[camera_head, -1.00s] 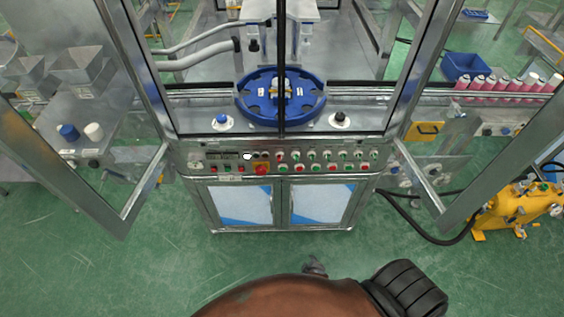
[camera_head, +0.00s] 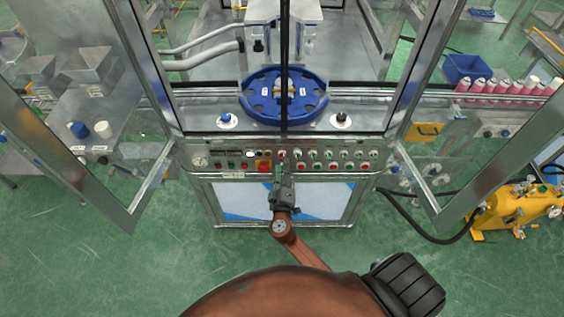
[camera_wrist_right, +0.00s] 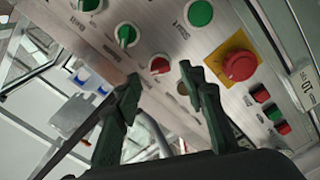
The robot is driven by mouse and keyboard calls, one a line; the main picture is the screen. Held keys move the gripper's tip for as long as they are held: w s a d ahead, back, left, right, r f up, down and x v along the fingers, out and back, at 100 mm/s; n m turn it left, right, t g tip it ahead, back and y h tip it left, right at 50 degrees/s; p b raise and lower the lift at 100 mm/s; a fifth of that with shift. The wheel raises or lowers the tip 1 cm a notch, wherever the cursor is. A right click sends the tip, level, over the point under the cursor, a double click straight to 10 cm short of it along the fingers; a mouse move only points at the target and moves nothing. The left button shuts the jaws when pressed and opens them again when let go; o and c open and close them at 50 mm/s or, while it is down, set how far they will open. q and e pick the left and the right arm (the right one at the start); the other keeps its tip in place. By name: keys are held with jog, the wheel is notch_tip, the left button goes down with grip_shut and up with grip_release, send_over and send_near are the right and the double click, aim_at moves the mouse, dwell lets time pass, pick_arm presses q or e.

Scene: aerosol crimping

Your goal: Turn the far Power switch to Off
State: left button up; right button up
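The control panel (camera_head: 385,158) runs along the front of the machine with two rows of red and green controls. My right gripper (camera_head: 284,172) is in front of its middle, just right of the red emergency button (camera_head: 264,166). In the right wrist view my right gripper (camera_wrist_right: 161,76) is open, with a gap between its fingers and nothing held. A red selector knob (camera_wrist_right: 159,65) shows beyond the gap, and a green one (camera_wrist_right: 126,35) lies farther up. Contact with the panel is not evident. Labels are too small or turned to tell which is the far Power switch. My left gripper is out of view.
The red emergency button also shows in the wrist view (camera_wrist_right: 240,66), close to the right finger. Open glass doors (camera_head: 150,190) flank the machine left and right. A blue turntable (camera_head: 250,108) is behind the glass. A yellow pump (camera_head: 515,205) stands at right.

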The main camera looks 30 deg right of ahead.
aim_at(282, 157)
jog(key=x, duration=0.3)
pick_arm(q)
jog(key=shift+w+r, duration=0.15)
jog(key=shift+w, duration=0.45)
pick_arm(e)
grip_shut()
